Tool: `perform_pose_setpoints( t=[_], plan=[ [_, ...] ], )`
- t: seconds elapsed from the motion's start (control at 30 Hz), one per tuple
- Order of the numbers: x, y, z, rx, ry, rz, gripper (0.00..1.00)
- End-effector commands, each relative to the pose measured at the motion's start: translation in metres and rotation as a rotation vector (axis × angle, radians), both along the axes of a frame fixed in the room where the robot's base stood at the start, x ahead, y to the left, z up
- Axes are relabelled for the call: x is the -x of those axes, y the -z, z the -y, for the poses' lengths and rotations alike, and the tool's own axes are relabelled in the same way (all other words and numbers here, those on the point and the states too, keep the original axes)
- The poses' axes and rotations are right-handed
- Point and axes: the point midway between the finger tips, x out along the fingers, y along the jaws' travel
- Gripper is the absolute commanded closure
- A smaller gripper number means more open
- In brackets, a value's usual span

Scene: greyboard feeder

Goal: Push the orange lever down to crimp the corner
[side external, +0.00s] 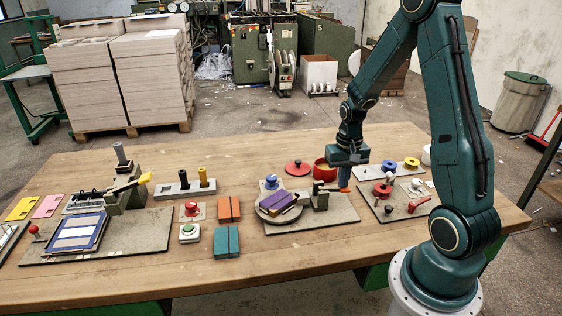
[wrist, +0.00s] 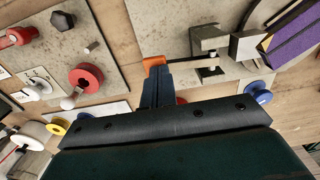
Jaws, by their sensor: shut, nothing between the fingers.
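The orange lever (wrist: 154,62) shows as a small orange end just beyond my fingertips in the wrist view. In the side view its orange part (side external: 345,189) shows just below my fingers, at the right of the crimping station. My gripper (wrist: 157,78) is shut and empty, pointing down at the lever; I cannot tell whether it touches. The grey crimping head (side external: 320,196) stands left of the lever on a grey base plate (side external: 335,217). A purple box (side external: 276,202) with a yellowish edge sits at an angle on the round turntable left of the head.
Right of the lever is another plate with red knobs (side external: 382,189) and a red lever (side external: 418,204). A red pot (side external: 325,170) and blue and yellow spools stand behind. Orange (side external: 229,208) and teal (side external: 227,242) blocks lie left. The front table strip is clear.

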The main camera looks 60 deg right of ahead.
Motion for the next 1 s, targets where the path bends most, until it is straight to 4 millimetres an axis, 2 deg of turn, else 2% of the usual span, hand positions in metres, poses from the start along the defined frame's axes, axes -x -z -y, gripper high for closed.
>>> perform_pose_setpoints(
  t=[1.0],
  plan=[
    [0.000,-0.071,0.000,0.001,0.000,0.001,1.00]
  ],
)
